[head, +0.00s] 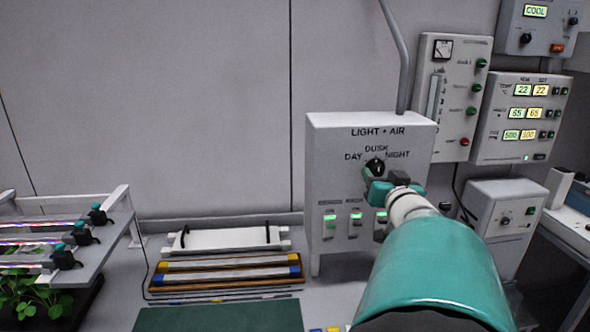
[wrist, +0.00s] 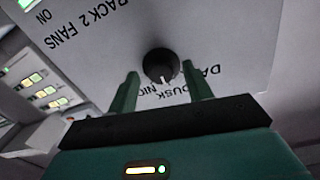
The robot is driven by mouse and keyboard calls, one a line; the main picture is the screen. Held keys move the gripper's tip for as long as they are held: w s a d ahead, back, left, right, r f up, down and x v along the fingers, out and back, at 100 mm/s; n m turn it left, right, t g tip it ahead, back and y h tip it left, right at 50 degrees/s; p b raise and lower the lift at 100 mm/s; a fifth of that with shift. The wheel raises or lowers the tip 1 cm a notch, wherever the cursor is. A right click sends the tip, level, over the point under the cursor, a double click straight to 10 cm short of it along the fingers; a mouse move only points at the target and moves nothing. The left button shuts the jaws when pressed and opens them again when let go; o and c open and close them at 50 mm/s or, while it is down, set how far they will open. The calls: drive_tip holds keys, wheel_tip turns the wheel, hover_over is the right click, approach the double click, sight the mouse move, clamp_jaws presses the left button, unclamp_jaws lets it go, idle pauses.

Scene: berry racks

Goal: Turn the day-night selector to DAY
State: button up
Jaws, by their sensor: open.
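The day-night selector is a round black knob (head: 375,167) on the white LIGHT + AIR box (head: 335,150), under the labels DAY, DUSK and NIGHT. In the wrist view the knob (wrist: 160,64) appears upside down, and its white mark points toward the DUSK label. My gripper (head: 385,189) is in front of the panel, just below and right of the knob in the head view. In the wrist view my gripper (wrist: 160,73) is open, with one green finger on each side of the knob. I cannot tell whether either finger touches it.
Green-lit switches (head: 330,222) sit below the knob on the same box. Other control panels (head: 455,95) hang to the right. A conduit (head: 396,50) rises from the box top.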

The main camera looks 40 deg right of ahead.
drive_tip(key=shift+r, duration=0.15)
drive_tip(key=shift+w+d, duration=0.1)
drive_tip(key=shift+w, duration=0.1)
drive_tip(key=shift+s, duration=0.1)
drive_tip(key=c, duration=1)
drive_tip(key=shift+o, duration=0.2)
drive_tip(key=shift+n, duration=0.4)
drive_tip(key=n, duration=0.9)
drive_tip(key=shift+t, duration=0.3)
drive_tip(key=shift+n, duration=0.3)
